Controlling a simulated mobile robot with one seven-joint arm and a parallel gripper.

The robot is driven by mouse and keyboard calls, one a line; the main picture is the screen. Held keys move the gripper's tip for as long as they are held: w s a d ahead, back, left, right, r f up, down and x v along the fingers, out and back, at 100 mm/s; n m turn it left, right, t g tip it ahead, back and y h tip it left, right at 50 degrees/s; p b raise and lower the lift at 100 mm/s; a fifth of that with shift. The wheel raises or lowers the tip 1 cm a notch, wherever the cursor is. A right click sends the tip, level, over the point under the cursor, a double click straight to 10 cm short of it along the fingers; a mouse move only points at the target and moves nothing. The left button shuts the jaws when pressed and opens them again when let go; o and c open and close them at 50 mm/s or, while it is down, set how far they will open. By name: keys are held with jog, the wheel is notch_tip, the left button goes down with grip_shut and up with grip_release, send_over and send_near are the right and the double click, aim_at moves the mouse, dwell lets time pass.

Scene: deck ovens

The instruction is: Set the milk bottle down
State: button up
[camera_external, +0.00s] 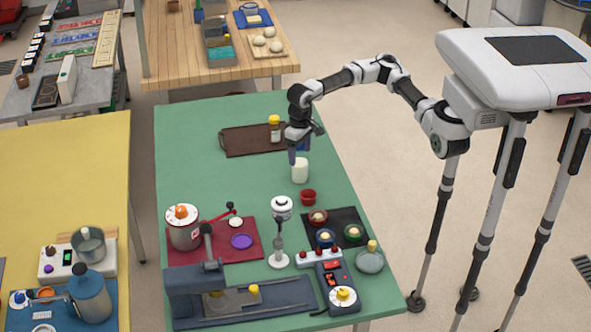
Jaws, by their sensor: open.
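The white milk bottle (300,172) stands upright on the green table (185,132), right of the table's middle. My gripper (297,157) points down right above it, with its fingers at the bottle's top. The gripper is open. The fingers and wrist hide part of the bottle's top, and I cannot tell whether a finger still touches it.
A brown tray (236,143) and a yellow-capped jar (274,129) are behind the bottle. Several bowls crowd a black mat (346,216) farther forward. The table left of the bottle is clear.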

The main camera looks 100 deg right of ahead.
notch_tip(320, 180, up, 12)
jog(key=shift+r+b, duration=0.15)
jog(key=shift+b, duration=0.55)
